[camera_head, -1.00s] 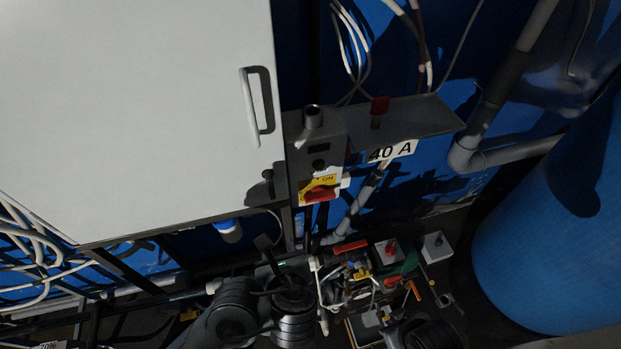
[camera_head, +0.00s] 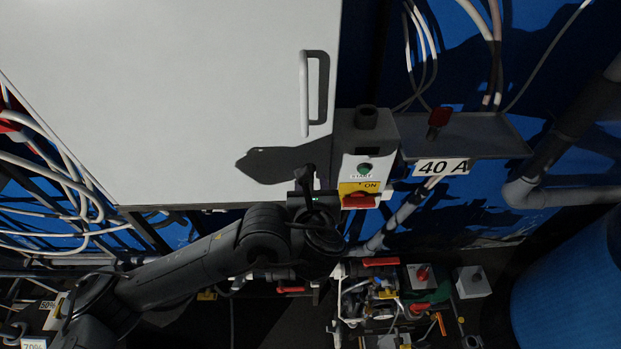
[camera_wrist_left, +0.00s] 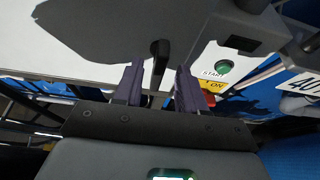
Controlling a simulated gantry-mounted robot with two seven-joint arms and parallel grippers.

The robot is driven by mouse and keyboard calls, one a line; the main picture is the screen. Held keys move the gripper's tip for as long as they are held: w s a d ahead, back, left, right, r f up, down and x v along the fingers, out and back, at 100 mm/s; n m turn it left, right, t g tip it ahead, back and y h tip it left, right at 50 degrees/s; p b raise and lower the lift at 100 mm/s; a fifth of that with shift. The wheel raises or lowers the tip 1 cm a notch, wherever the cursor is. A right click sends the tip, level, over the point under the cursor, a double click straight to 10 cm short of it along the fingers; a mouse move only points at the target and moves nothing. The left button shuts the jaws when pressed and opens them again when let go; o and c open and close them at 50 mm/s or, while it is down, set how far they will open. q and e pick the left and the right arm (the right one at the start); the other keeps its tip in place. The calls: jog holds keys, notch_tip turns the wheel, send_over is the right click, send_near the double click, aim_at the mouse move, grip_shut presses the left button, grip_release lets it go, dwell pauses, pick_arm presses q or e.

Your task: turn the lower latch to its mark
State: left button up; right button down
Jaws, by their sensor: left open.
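The lower latch (camera_wrist_left: 160,48) is a short dark lever on the lower right edge of the white cabinet door (camera_head: 170,90). In the left wrist view it stands between the two fingertips of my left gripper (camera_wrist_left: 158,70), with space visible on both sides. My left gripper (camera_head: 304,184) is open at the latch in the head view, where the gripper and its shadow make the latch hard to make out. I cannot make out the latch's mark. My right gripper is not in view.
Right beside the latch is a switch box with a green START button (camera_head: 365,167) and a red switch on a yellow ON plate (camera_head: 359,201). A grey shelf (camera_head: 480,135) with a 40 A label is farther right. Tools lie below, and a blue tank (camera_head: 575,280) stands at right.

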pick_arm(q)
jog(key=shift+b+x, duration=0.3)
jog(key=shift+x, duration=1.65)
grip_shut()
